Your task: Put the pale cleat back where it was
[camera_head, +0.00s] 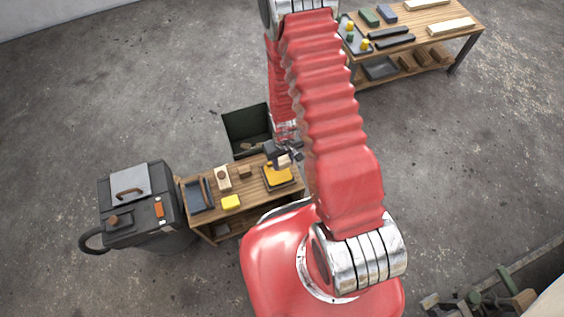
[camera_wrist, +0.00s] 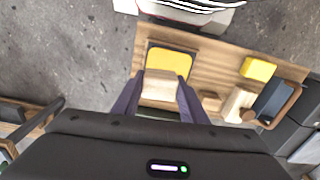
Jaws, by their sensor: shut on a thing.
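The pale cleat (camera_wrist: 161,86) is a light wooden block between the two dark fingers of my gripper (camera_wrist: 160,92) in the wrist view. My gripper is shut on it. In the head view my gripper (camera_head: 284,155) is over the right end of the small wooden bench (camera_head: 212,215), with the cleat (camera_head: 284,161) showing under it. A yellow square pad with a dark border (camera_head: 279,177) lies on the bench close by; it also shows just beyond the cleat in the wrist view (camera_wrist: 170,60). I cannot tell whether the cleat touches anything below.
The bench also bears a small brown block (camera_head: 245,172), a pale block with a dark spot (camera_head: 223,179), a yellow block (camera_head: 231,202) and a dark tray (camera_head: 200,203). An open dark crate (camera_head: 240,121) stands behind it, a vacuum cleaner (camera_head: 150,225) at left. A loaded table (camera_head: 425,20) is far right.

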